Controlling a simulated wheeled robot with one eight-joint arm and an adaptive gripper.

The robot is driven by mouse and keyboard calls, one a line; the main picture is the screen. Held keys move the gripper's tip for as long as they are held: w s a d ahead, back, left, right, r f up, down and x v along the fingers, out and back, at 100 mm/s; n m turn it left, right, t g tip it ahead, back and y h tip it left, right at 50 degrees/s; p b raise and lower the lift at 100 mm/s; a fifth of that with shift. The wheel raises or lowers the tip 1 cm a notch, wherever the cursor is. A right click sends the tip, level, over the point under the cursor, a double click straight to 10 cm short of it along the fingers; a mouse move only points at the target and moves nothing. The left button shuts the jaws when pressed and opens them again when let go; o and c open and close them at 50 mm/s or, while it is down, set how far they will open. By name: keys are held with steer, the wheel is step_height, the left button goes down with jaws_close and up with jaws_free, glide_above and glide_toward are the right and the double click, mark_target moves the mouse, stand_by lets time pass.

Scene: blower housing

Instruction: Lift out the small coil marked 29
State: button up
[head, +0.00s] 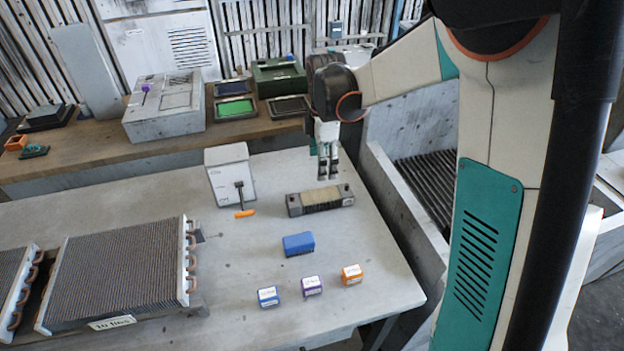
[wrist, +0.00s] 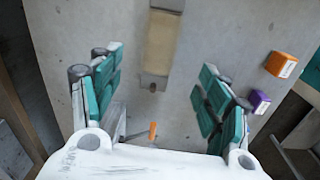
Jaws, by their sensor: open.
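I cannot read the number 29 on anything. Part of another finned coil (head: 12,280) shows at the left edge, cut off by the frame. My gripper (head: 328,176) points down, open and empty, above the table behind a grey block with a tan top (head: 321,199). In the wrist view, my gripper (wrist: 158,92) has its fingers wide apart, and the tan-topped block (wrist: 160,50) lies beyond them.
A blue block (head: 298,244) and small blue (head: 268,296), purple (head: 312,286) and orange (head: 352,274) boxes stand on the grey table (head: 240,270). A white box (head: 230,175) with an orange-handled tool stands behind. A grey bin (head: 415,140) is at the right.

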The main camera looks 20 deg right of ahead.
mark_target(320, 195)
steer(key=shift+n, duration=0.4)
steer(key=f, duration=0.3)
steer(key=f+b, duration=0.1)
steer(key=f, duration=0.2)
steer(key=f+b, duration=0.1)
steer(key=f, duration=0.2)
steer(key=shift+w+f, duration=0.15)
steer(key=shift+w, duration=0.15)
steer(key=shift+s+a+f+b, duration=0.1)
steer(key=shift+f+b, duration=0.4)
steer(key=shift+f, duration=0.85)
steer(key=shift+s+a+f+b, duration=0.1)
steer(key=shift+f+b, duration=0.4)
steer(key=shift+f, duration=0.85)
steer(key=shift+r, duration=0.1)
steer(key=c, duration=1.5)
step_height(320, 195, up, 20)
steer(key=p, duration=0.5)
